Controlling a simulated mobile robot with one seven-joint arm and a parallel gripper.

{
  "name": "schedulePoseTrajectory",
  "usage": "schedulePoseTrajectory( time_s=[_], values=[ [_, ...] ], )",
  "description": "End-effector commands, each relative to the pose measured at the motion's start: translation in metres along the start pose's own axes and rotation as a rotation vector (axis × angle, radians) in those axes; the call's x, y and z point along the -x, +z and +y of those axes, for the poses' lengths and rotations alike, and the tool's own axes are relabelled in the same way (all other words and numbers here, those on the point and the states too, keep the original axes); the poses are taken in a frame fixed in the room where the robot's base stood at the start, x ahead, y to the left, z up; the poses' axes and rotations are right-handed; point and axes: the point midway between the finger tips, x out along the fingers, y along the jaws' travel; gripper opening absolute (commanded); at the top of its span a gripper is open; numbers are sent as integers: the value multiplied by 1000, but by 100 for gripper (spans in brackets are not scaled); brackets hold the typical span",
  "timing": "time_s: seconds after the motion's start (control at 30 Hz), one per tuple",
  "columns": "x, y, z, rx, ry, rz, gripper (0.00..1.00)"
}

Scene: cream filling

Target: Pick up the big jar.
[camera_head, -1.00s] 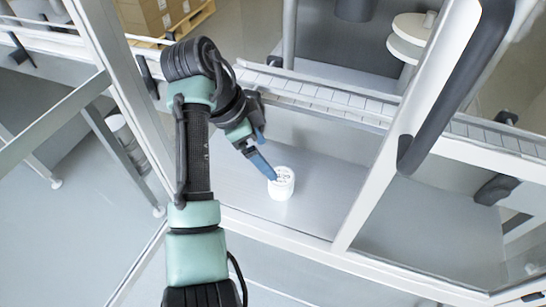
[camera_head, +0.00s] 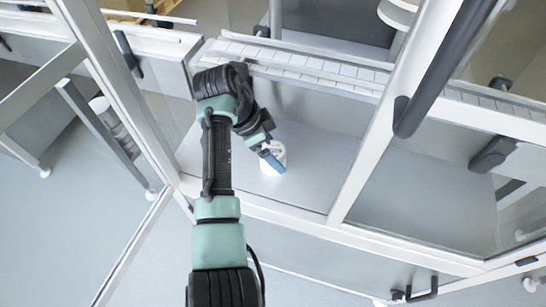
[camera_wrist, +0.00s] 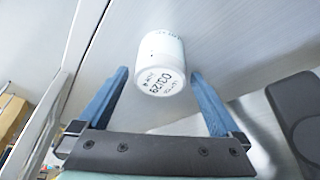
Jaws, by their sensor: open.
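The big jar is a white jar (camera_head: 274,156) with dark printing on its lid. It stands upright on the grey surface inside the framed machine. In the wrist view the jar (camera_wrist: 163,62) is at the top middle, and its lid reads "03/29". My gripper (camera_head: 271,160) is right at the jar in the head view and partly covers it. In the wrist view my gripper (camera_wrist: 157,75) is open. Its two blue fingers are spread wide, one on either side of the jar's lid, with a visible gap on both sides.
A white frame post (camera_head: 372,130) with a dark handle (camera_head: 440,75) rises to the right of the jar. A row of white slats (camera_head: 300,62) runs behind it. The grey surface (camera_head: 325,165) right of the jar is clear.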

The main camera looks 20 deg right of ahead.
Motion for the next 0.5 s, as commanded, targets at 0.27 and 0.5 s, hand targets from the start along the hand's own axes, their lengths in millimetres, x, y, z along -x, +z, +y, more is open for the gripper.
schedulePoseTrajectory(
  time_s=[0.27,0.5],
  values=[
    [-10,0,0,0,0,-1,100],
    [-10,0,0,0,0,-1,69]
  ],
)
